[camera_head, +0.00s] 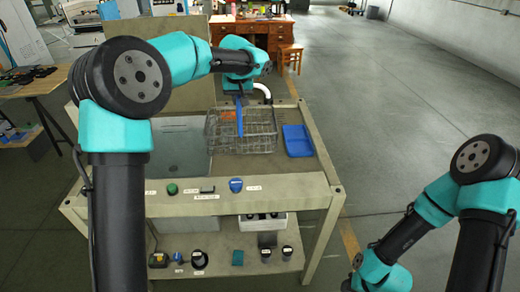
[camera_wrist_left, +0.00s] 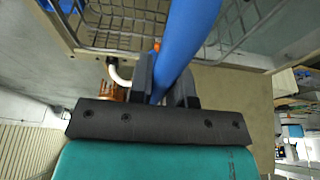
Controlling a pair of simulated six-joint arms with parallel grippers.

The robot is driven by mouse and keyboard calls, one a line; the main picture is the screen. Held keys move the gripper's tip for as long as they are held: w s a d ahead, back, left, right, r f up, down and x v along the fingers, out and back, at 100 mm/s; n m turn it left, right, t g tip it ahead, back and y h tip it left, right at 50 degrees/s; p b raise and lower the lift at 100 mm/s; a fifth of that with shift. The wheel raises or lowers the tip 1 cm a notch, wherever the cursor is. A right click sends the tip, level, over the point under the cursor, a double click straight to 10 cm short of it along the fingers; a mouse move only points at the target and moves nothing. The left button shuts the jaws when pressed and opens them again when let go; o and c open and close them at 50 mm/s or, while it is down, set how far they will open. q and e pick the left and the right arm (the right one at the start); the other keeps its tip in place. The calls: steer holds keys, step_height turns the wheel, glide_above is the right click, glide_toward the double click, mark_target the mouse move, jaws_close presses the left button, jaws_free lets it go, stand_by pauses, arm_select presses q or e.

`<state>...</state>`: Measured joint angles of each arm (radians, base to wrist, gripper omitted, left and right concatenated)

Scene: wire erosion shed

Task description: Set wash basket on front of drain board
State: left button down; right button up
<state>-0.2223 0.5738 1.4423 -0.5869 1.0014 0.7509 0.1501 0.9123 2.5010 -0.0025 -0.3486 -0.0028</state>
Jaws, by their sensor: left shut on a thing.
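The wash basket (camera_head: 262,143) is a grey wire basket with a blue upright handle (camera_head: 240,118). My left gripper (camera_head: 239,95) is shut on the top of this handle. In the left wrist view the blue handle (camera_wrist_left: 182,45) runs between the two dark fingers (camera_wrist_left: 168,88), with the basket's wire mesh (camera_wrist_left: 115,25) beyond. The basket is over the right edge of the sink and the left part of the drain board (camera_head: 300,174); I cannot tell whether it touches. My right arm shows at lower right, its gripper out of frame.
A blue tray (camera_head: 297,140) lies on the board, right of the basket. The grey sink basin (camera_head: 180,150) is at left, and a white curved tap (camera_head: 263,92) stands behind. The front ledge has a green knob (camera_head: 172,188) and a blue knob (camera_head: 236,185). The board's front is bare.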

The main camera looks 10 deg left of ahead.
arm_select(q)
steer(key=shift+s+d+r, duration=0.15)
steer(key=shift+d+r, duration=0.05)
steer(key=shift+d, duration=0.4)
steer(key=shift+s+d+r, duration=0.15)
steer(key=shift+d, duration=0.45)
steer(key=shift+f, duration=0.1)
step_height(320, 180, down, 6)
steer(key=shift+f, duration=0.15)
steer(key=shift+f, duration=1.8)
steer(key=c, duration=1.1)
jaws_free()
steer(key=shift+o, duration=0.2)
